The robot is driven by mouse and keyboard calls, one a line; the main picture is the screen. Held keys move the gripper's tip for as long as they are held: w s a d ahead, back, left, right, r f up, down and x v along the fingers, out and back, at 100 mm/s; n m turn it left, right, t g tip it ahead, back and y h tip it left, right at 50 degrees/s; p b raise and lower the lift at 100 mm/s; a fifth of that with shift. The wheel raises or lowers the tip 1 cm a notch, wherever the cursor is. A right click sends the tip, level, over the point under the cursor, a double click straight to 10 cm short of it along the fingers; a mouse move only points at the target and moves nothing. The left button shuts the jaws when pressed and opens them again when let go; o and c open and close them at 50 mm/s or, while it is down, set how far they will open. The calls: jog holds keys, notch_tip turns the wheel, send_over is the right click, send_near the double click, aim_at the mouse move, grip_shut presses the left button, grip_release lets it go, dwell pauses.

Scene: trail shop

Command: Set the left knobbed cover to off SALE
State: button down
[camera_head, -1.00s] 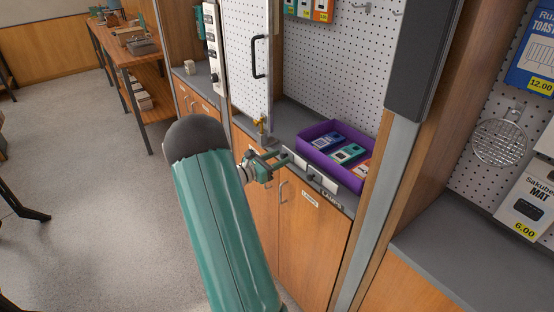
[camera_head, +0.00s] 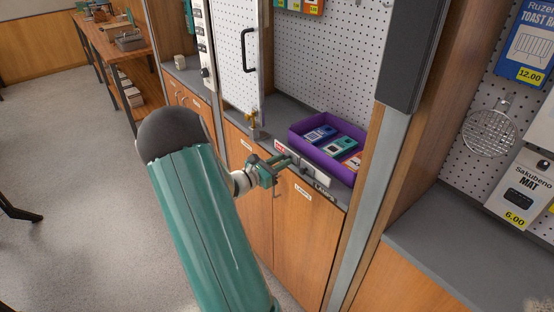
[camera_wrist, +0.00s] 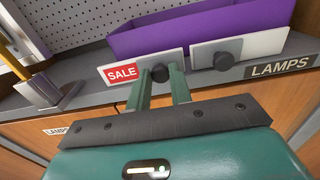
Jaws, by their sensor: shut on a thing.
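My gripper (camera_wrist: 161,80) is shut on this knob, with one finger on each side. The red SALE label (camera_wrist: 121,72) shows uncovered, just left of the cover. It also appears as a small red patch in the head view (camera_head: 280,146). My gripper in the head view (camera_head: 286,163) reaches the counter edge and hides part of the cover.
A purple bin (camera_head: 332,165) with boxes sits behind the covers. A small brass-coloured fixture (camera_head: 251,119) stands left on the counter.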

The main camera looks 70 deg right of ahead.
jog(key=shift+s+a, duration=0.1)
jog(key=shift+s, duration=0.1)
jog(key=c, duration=1.3)
grip_release()
jog(key=shift+s+a, duration=0.1)
jog(key=shift+a, duration=0.05)
jog(key=v, duration=1.3)
jog(key=shift+w+a, duration=0.25)
jog(key=shift+w, duration=0.1)
